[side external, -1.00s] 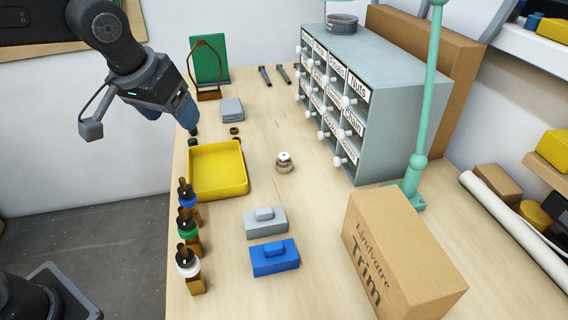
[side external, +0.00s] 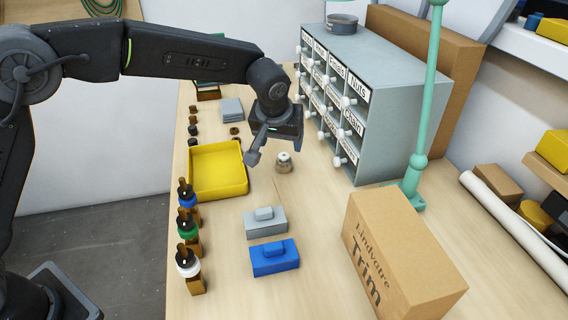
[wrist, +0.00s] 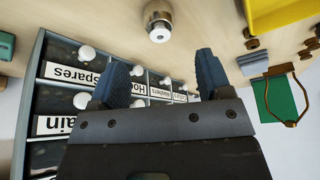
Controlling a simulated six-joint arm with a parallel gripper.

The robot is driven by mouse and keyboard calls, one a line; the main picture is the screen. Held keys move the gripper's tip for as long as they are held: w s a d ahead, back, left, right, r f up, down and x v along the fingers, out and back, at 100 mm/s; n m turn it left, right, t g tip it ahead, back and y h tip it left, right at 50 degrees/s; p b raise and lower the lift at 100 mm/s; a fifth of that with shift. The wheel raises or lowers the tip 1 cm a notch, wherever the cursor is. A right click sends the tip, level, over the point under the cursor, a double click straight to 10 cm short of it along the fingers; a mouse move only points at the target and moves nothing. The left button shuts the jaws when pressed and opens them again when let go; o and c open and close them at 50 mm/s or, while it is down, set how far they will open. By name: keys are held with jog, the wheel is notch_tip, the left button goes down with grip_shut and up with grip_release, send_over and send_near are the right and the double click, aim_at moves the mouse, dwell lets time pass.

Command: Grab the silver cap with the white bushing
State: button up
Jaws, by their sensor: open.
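The silver cap with the white bushing (side external: 284,158) stands on the bench, right of the yellow tray, on a tan lower part. In the wrist view the cap (wrist: 160,30) is at the top edge, with a pale centre facing the camera. My gripper (wrist: 164,74) is open, its two blue ridged fingers apart with nothing between them. The cap lies beyond the fingertips, not between them.
The drawer cabinet (side external: 389,83) with white knobs stands close right of my wrist. The yellow tray (side external: 244,188) is left of the cap. A grey block (side external: 265,224), a blue block (side external: 275,260) and a cardboard box (side external: 405,255) are nearer the camera. Small bottles (side external: 190,272) line the left edge.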

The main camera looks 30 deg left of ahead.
aim_at(284, 154)
jog(key=x, duration=0.7)
jog(key=shift+w+a+f, duration=0.1)
jog(key=shift+w+f, duration=0.15)
jog(key=shift+w, duration=0.05)
jog(key=c, duration=1)
